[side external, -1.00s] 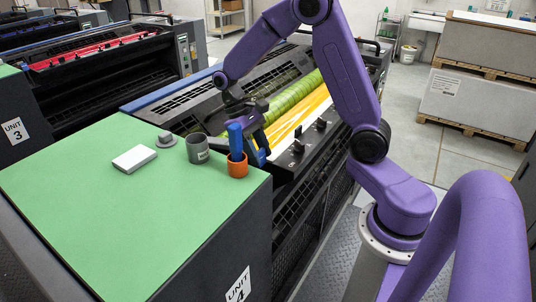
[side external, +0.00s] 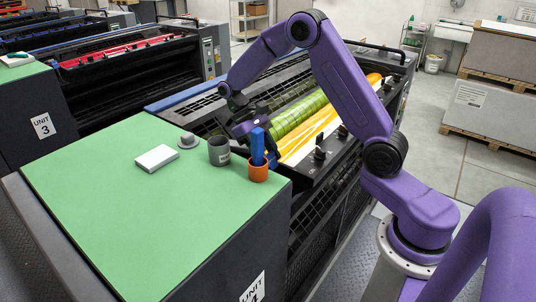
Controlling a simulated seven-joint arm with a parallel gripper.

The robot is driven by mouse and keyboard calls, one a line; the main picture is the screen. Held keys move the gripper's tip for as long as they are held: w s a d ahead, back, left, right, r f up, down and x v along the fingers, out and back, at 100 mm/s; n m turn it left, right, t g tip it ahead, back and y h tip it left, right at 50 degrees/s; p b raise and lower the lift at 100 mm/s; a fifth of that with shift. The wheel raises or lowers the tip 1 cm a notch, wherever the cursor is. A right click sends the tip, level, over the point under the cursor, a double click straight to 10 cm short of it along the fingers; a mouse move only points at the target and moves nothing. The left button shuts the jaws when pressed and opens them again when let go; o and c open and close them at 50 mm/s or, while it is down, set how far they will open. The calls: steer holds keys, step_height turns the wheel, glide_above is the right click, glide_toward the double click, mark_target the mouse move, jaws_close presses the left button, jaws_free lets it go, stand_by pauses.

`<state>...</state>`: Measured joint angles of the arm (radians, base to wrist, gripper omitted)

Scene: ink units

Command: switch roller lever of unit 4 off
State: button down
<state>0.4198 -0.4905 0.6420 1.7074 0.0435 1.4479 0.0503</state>
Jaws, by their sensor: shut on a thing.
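Unit 4 is the press with the green top (side external: 110,200) and the "UNIT 4" label (side external: 253,288). Black levers (side external: 319,152) stand in a row along its near side rail, beside green and yellow rollers (side external: 300,115). My gripper (side external: 270,152) is low at the left end of this row, behind an orange cup and a blue object. Its jaws are shut on what seems to be a roller lever. The fingertips and the held part are mostly hidden, so the lever's position cannot be read.
A grey cup (side external: 219,152), a grey knob (side external: 188,140) and a white box (side external: 157,158) are on the green top. Unit 3 (side external: 40,110) stands behind at left.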

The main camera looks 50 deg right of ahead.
steer(key=shift+w+f, duration=0.1)
steer(key=c, duration=1)
jaws_free()
steer(key=v, duration=1.2)
steer(key=shift+a, duration=0.1)
